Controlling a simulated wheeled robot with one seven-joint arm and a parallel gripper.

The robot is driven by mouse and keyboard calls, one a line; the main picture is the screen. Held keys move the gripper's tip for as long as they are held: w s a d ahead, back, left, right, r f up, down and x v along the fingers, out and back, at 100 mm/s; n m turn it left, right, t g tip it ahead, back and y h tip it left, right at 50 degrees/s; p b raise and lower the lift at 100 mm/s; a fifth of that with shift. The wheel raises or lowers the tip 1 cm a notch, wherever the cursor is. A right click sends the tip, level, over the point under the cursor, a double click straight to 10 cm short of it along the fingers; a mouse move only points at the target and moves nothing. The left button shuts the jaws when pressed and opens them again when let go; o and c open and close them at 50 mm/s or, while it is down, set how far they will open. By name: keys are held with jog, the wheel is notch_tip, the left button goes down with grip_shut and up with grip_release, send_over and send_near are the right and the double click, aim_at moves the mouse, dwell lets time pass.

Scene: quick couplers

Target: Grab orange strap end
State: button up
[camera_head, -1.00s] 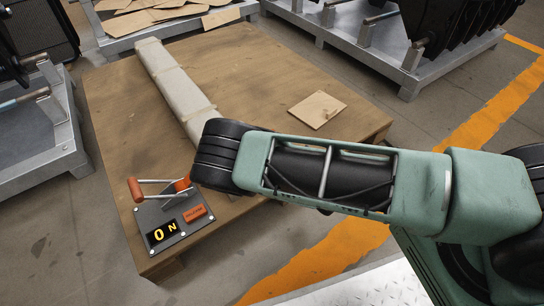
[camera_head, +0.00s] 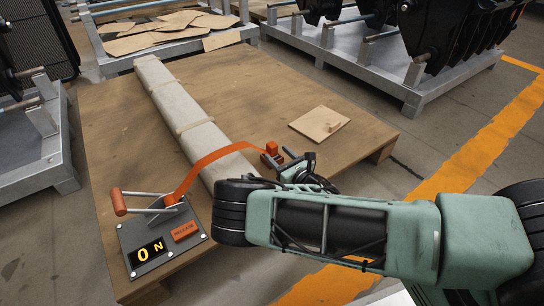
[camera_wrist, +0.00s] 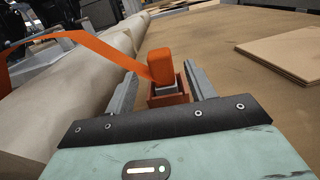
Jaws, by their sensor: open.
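The orange strap (camera_head: 212,158) runs from the lever unit (camera_head: 160,240) on the table across the long pale wrapped bundle (camera_head: 180,105) to its end on the far side. The strap end (camera_wrist: 160,64) is an orange block, upright in or on an orange bracket (camera_wrist: 168,94); it also shows in the head view (camera_head: 272,148). My gripper (camera_wrist: 162,82) is open, with one finger on each side of the bracket and strap end. Visible gaps remain between the fingers and the block. The lower part of the block is partly hidden by the bracket.
A wooden board (camera_head: 318,123) with a small piece on it lies to the right of the strap end. The wooden table (camera_head: 240,85) is clear beyond it. Metal racks (camera_head: 410,85) stand behind the table. The unit's display reads "0 N".

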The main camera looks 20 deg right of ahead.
aim_at(269, 144)
jog(key=b+x, duration=0.1)
jog(key=x, duration=0.4)
jog(key=shift+w+b, duration=0.3)
jog(key=shift+b, duration=0.1)
jog(key=shift+w+a+r, duration=0.15)
jog(key=shift+w+a, duration=0.05)
jog(key=shift+w, duration=0.25)
jog(key=c, duration=1.1)
